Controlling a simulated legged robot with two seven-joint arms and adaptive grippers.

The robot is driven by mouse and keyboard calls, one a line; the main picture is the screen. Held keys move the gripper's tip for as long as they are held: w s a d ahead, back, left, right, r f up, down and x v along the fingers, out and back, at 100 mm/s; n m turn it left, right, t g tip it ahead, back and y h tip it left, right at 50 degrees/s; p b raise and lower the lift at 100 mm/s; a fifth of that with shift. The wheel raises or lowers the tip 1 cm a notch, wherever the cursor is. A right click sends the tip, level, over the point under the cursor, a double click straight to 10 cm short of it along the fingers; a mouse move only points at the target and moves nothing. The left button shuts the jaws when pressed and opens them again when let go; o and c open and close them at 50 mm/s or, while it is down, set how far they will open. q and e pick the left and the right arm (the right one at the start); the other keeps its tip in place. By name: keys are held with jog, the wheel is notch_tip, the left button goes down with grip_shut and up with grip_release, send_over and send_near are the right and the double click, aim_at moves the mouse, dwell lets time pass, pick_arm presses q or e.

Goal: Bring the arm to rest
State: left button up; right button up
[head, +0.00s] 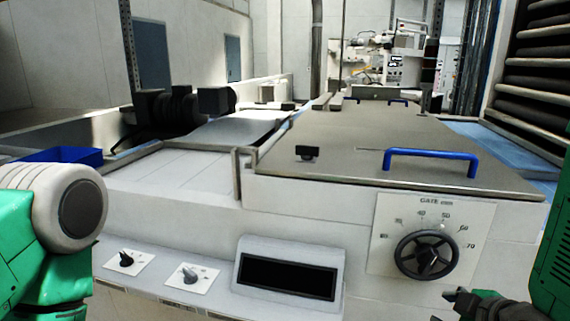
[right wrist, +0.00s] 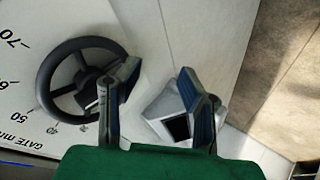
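My right gripper (right wrist: 158,76) is open and empty, with its two blue-padded fingers apart in the right wrist view. In the head view the tip of the right gripper (head: 462,302) shows low at the right, below and beside the black gate handwheel (head: 426,255). The handwheel (right wrist: 82,80) is left of the fingers in the wrist view, and I see no finger closed on it. Its dial plate (head: 385,262) is marked GATE, with numbers around it. My left arm (head: 50,230) stands at the left edge of the head view; its gripper is out of view.
The sheeter's white front (head: 190,228) spans the near side, with two knobs (head: 125,260) and a hooded dark display (head: 288,278). A grey cover (head: 330,150) with a blue handle (head: 430,158) lies on top. A blue bin (head: 62,156) is at the left. Brown floor (right wrist: 290,90) shows at right.

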jog(key=s+a+f+m+g+h+b, duration=0.1)
jog(key=s+f+m+g, duration=0.8)
jog(key=s+f, duration=1.6)
jog(key=shift+s+a+f+m+b, duration=0.35)
jog(key=shift+s+a+m+b, duration=0.3)
jog(key=shift+b, duration=0.6)
jog(key=shift+w+d, duration=0.1)
jog(key=shift+d, duration=0.15)
jog(key=shift+w, duration=0.1)
